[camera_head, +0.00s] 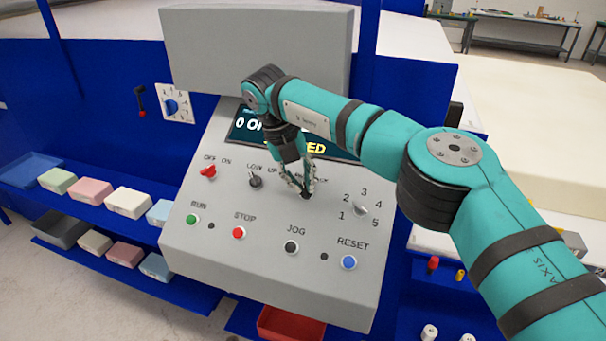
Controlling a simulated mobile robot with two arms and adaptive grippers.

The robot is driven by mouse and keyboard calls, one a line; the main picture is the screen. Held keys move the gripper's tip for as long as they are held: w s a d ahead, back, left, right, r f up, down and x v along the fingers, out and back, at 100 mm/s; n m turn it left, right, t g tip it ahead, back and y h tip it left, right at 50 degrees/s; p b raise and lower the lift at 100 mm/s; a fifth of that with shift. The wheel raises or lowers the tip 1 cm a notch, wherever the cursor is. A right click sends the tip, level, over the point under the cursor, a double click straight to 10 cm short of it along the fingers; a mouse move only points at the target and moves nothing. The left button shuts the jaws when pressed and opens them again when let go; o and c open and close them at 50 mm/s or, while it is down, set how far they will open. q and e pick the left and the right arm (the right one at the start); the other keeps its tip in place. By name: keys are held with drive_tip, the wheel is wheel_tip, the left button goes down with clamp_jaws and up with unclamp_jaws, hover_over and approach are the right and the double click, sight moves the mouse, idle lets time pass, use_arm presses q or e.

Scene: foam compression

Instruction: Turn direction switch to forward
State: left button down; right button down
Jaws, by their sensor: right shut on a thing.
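The grey control panel (262,262) carries a row of switches. The direction switch (306,196) is a small dark knob right of centre, and its label is mostly hidden behind my right gripper. My right gripper (305,189) points down at the panel and is shut on this switch. The gripper and arm cover much of the knob, so I cannot tell which way it points. My left gripper is not in view.
Left of the gripper are the LOW-labelled switch (255,182) and the red OFF/ON switch (208,171). At its right is a numbered dial (360,209). RUN, STOP, JOG and RESET buttons line the front. A display (248,127) is partly hidden behind my arm.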

drive_tip(key=shift+s+a+f+n, duration=0.15)
drive_tip(key=shift+f+n, duration=0.1)
drive_tip(key=shift+n, duration=0.35)
drive_tip(key=shift+h, duration=0.3)
drive_tip(key=c, duration=1.4)
unclamp_jaws()
drive_tip(key=shift+r, duration=0.1)
drive_tip(key=shift+r, duration=0.15)
drive_tip(key=v, duration=0.7)
